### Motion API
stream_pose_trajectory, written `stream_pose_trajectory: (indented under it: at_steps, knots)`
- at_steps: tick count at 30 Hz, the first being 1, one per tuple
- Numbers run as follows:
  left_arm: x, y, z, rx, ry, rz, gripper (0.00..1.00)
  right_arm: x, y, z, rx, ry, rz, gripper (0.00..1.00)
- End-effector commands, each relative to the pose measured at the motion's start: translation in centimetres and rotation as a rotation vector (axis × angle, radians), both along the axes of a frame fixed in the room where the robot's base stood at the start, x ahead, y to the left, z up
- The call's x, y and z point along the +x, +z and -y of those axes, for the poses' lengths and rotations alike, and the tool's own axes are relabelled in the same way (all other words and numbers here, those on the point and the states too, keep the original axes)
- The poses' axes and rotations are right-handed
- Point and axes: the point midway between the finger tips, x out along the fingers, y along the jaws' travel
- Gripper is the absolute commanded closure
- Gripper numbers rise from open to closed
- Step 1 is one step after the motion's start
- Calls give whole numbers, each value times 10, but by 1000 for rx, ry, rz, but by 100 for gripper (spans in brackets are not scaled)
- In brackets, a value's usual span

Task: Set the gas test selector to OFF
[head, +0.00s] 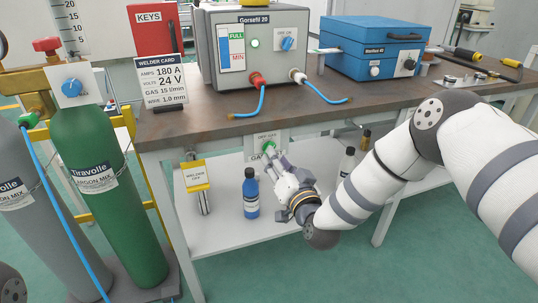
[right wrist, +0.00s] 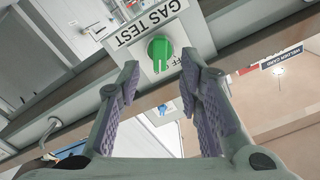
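The gas test selector is a green knob (right wrist: 160,52) on a white plate marked GAS TEST (right wrist: 150,22), fixed under the front edge of the bench. In the head view the knob (head: 268,146) is partly hidden by my right gripper (head: 275,160). In the right wrist view my right gripper (right wrist: 163,78) is open and empty. Its two fingers stand to either side of the line to the knob, with the tips close before it; I cannot tell whether they touch it. A fingertip partly covers the OFF marking, and the knob's exact setting is unclear. My left gripper is out of view.
The bench top (head: 200,122) carries a grey Gorsefil 20 box (head: 208,50), a blue box (head: 370,40) and a welder card (head: 161,82). Below are a blue bottle (head: 251,195) and a yellow-topped holder (head: 196,177). Gas cylinders (head: 110,190) stand at left.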

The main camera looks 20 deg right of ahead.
Motion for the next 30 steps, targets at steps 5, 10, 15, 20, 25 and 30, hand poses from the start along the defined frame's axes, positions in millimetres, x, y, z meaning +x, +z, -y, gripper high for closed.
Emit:
stream_pose_trajectory:
  at_steps: [5, 10, 15, 20, 25, 30]
  knots:
    - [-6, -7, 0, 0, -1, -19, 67, 32, -4, -2, 0, 2, -3, 67]
    - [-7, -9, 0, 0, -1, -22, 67, 44, -2, -2, 0, 2, -3, 67]
    - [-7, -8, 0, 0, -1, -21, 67, 45, -1, -2, 0, 2, -3, 67]
    - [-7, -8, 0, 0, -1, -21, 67, 44, -1, -2, 0, 2, -3, 94]
    - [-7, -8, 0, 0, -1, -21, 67, 44, -1, -2, 0, 2, -3, 100]
    - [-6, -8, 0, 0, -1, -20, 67, 44, -1, -2, -13, 2, -3, 100]
